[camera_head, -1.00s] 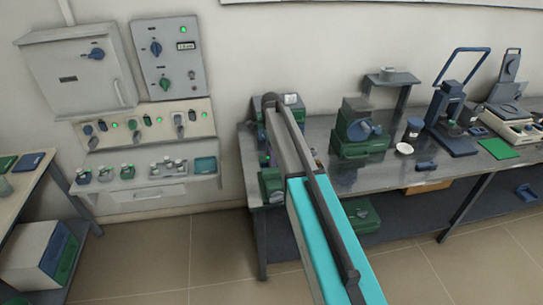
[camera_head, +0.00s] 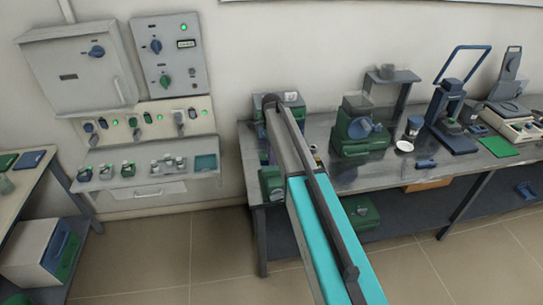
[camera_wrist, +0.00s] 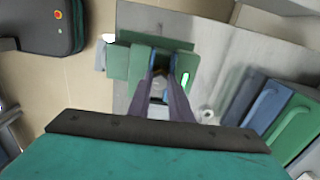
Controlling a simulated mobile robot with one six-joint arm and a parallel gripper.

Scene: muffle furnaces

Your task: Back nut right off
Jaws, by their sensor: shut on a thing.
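In the wrist view, my gripper (camera_wrist: 162,78) points down with its two dark fingers closed around a small pale grey piece (camera_wrist: 159,84), which looks like the nut. The fingers hide most of it, and its thread cannot be made out. A green device (camera_wrist: 117,62) with a lit green strip lies around and beneath the fingertips. In the head view, my arm covers the gripper and the nut. Green parts of a device (camera_head: 271,184) show at the left end of the bench beside my arm.
The grey metal bench (camera_head: 330,170) runs right, carrying a green and blue machine (camera_head: 358,130), a white dish (camera_head: 404,146) and a blue press (camera_head: 452,125). A wall panel with switches (camera_head: 150,124) and a small shelf (camera_head: 150,172) stand left. Floor in front is clear.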

